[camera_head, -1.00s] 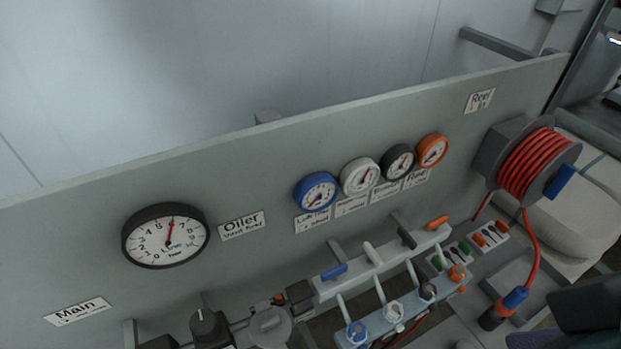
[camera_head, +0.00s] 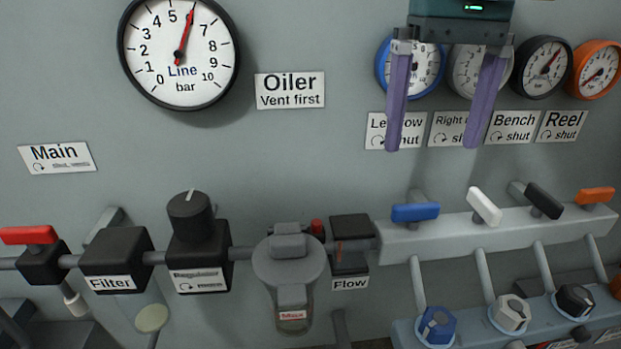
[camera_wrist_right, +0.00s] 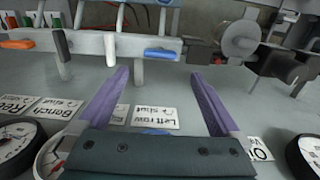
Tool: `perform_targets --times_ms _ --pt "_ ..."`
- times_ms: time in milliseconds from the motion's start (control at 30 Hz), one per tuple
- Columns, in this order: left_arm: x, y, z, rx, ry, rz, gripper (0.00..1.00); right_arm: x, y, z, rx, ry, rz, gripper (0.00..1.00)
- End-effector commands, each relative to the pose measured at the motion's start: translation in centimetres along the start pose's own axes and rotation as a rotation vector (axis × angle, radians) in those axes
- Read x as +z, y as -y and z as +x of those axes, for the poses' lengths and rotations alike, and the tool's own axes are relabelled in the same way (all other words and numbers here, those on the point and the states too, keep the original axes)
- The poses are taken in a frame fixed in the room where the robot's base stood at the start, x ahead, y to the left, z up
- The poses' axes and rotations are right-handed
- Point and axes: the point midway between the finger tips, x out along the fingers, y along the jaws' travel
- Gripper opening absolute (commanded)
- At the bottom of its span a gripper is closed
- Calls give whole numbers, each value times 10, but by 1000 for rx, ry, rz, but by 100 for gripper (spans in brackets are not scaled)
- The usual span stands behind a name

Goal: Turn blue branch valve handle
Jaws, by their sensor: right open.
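The blue branch valve handle (camera_head: 415,212) lies crosswise at the left end of the light grey manifold bar (camera_head: 520,229). It also shows in the right wrist view (camera_wrist_right: 161,55), just beyond the space between the fingertips. My right gripper (camera_head: 435,145) has two purple fingers, spread apart and pointing down, with nothing between them. In the head view it hangs above the blue handle and slightly right of it, not touching it. It shows in the right wrist view too (camera_wrist_right: 160,76). My left gripper is out of view.
White (camera_head: 484,206), black (camera_head: 543,201) and orange (camera_head: 596,196) handles stand right of the blue one. The flow block (camera_head: 351,245) is close on the left. Gauges, including a blue-rimmed one (camera_head: 382,68), sit behind my gripper. A red handle (camera_head: 28,235) is far left.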

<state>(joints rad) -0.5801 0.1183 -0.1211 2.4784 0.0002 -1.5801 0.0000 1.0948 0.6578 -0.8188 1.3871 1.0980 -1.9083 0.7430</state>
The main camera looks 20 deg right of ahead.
Motion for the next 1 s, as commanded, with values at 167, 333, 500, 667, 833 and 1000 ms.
perform_targets --times_ms 167,333,500,667,833,1000 --pt "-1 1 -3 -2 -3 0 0 1 -1 22 2 5 1 100" --pt "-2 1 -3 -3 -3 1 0 1 0 56 1 3 1 100" --pt "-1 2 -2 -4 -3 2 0 1 0 83 0 2 -1 100" --pt "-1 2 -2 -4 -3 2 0 0 0 94 0 -1 -2 100" --pt "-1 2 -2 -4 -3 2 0 0 0 96 0 -2 -2 100" --pt "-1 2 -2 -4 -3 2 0 0 0 95 0 -2 -3 92"
